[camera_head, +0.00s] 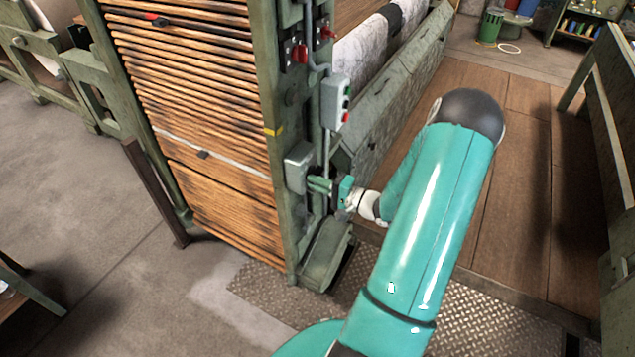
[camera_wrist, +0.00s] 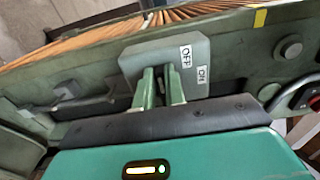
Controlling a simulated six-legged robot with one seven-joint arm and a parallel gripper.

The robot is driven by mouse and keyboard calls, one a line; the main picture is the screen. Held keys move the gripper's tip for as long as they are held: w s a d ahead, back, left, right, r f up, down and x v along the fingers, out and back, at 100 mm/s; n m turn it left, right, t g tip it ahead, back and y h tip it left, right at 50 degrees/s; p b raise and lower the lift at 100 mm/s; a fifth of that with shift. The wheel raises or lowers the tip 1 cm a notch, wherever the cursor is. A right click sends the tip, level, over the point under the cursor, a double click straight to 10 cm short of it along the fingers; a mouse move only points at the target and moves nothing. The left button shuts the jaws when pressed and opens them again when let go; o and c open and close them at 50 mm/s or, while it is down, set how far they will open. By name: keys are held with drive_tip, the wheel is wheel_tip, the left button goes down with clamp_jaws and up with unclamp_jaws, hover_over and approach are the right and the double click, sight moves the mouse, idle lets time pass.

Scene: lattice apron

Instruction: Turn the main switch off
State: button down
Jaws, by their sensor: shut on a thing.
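The main switch is a grey box (camera_head: 298,166) on the green machine post, and it fills the upper middle of the wrist view (camera_wrist: 140,60). Its face carries an OFF label (camera_wrist: 186,56) and an ON label (camera_wrist: 202,75). My gripper (camera_head: 322,185) reaches the box from the right in the head view. In the wrist view its two green fingers (camera_wrist: 161,82) are at the box face, left of both labels. The fingers are shut on the switch handle, which they mostly hide. I cannot tell the handle's exact position.
A grey button box (camera_head: 336,103) with green and red buttons sits above on the post. Red knobs (camera_head: 299,53) are higher up. Wooden slats (camera_head: 200,100) lie to the left. A grey step-like foot (camera_head: 326,252) is below. A checkered metal floor plate (camera_head: 480,318) lies beneath my arm.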

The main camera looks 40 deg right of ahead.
drive_tip(key=shift+w, duration=0.15)
drive_tip(key=c, duration=1.5)
unclamp_jaws()
drive_tip(key=shift+w+a, duration=0.1)
drive_tip(key=shift+o, duration=0.2)
drive_tip(key=v, duration=1.4)
drive_tip(key=w+a+r+n+g+y, duration=0.2)
drive_tip(key=a+r+n+g, duration=0.35)
drive_tip(key=a, duration=0.55)
drive_tip(key=w+a+r+n+g+y, duration=0.1)
drive_tip(key=w+a+r+n+g, duration=0.15)
drive_tip(key=a+r+g, duration=0.5)
drive_tip(key=s+a+r+n+h, duration=0.3)
drive_tip(key=a+r+h, duration=0.1)
drive_tip(key=a+r, duration=0.2)
drive_tip(key=s+a+r+n+t+h, duration=0.1)
drive_tip(key=s+a+r+n+h, duration=0.2)
drive_tip(key=a, duration=0.5)
wheel_tip(320, 180, up, 3)
drive_tip(key=shift+s+a+r+t+h, duration=0.1)
drive_tip(key=shift+s+a+t+h, duration=0.25)
drive_tip(key=shift+s+h, duration=0.55)
